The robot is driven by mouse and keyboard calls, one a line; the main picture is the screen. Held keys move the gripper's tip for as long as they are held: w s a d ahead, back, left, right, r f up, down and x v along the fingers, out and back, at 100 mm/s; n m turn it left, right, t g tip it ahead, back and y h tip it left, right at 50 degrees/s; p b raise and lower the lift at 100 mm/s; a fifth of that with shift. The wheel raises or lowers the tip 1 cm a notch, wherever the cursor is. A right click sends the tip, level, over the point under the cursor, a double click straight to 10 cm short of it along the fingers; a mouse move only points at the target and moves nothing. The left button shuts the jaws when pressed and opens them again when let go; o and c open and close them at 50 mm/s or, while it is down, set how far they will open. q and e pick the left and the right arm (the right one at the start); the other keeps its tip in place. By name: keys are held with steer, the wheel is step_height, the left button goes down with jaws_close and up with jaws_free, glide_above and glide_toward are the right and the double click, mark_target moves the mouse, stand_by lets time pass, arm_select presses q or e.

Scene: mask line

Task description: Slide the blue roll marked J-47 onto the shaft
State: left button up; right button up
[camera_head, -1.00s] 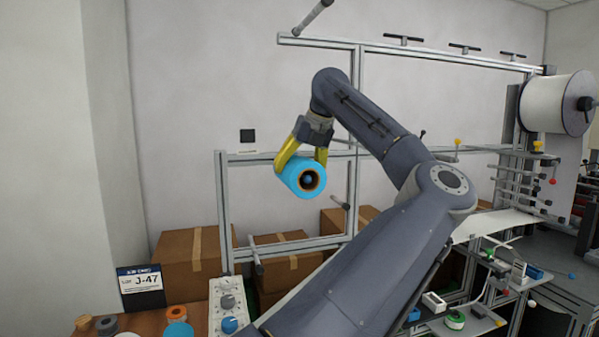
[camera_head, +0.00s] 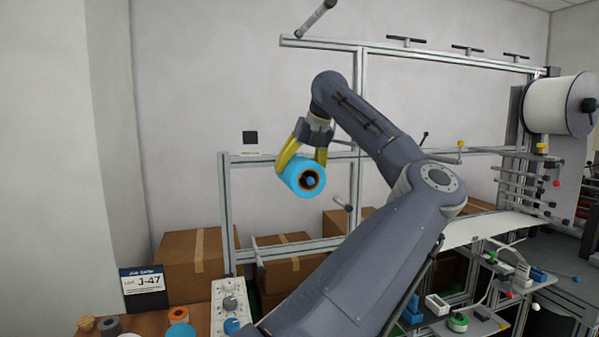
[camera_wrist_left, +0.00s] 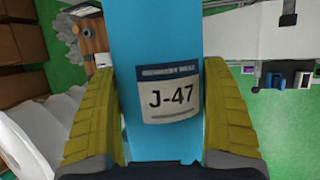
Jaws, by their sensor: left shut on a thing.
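The blue roll (camera_head: 293,172) is held up in front of the upright frame, its orange-brown core opening facing the head camera. In the left wrist view the roll (camera_wrist_left: 160,50) carries a label reading J-47. My left gripper (camera_head: 301,158) is shut on the roll, with one yellow finger on each side. Rods stick out of the frame at the top (camera_head: 317,18), the middle (camera_head: 343,204) and the lower left (camera_head: 260,258); I cannot tell which is the shaft. My right gripper is not in view.
A J-47 sign (camera_head: 145,283) stands by a wooden surface (camera_head: 152,322) with several other rolls. A knob panel (camera_head: 230,300) is beside it. Cardboard boxes (camera_head: 195,262) stand behind the frame. A large white roll (camera_head: 558,104) and machinery fill the right.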

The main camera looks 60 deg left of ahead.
arm_select(q)
steer(key=shift+w+a, duration=0.25)
steer(key=shift+a, duration=0.7)
steer(key=shift+w+a, duration=0.2)
steer(key=shift+a, duration=0.7)
steer(key=shift+w+a, duration=0.1)
steer(key=shift+a, duration=0.05)
steer(key=shift+w+a, duration=0.25)
steer(key=shift+a, duration=0.7)
steer(key=shift+w+a, duration=0.1)
steer(key=shift+a, duration=0.2)
steer(key=shift+f, duration=0.55)
stand_by(0.4)
steer(key=o, duration=1.4)
steer(key=shift+c, duration=0.2)
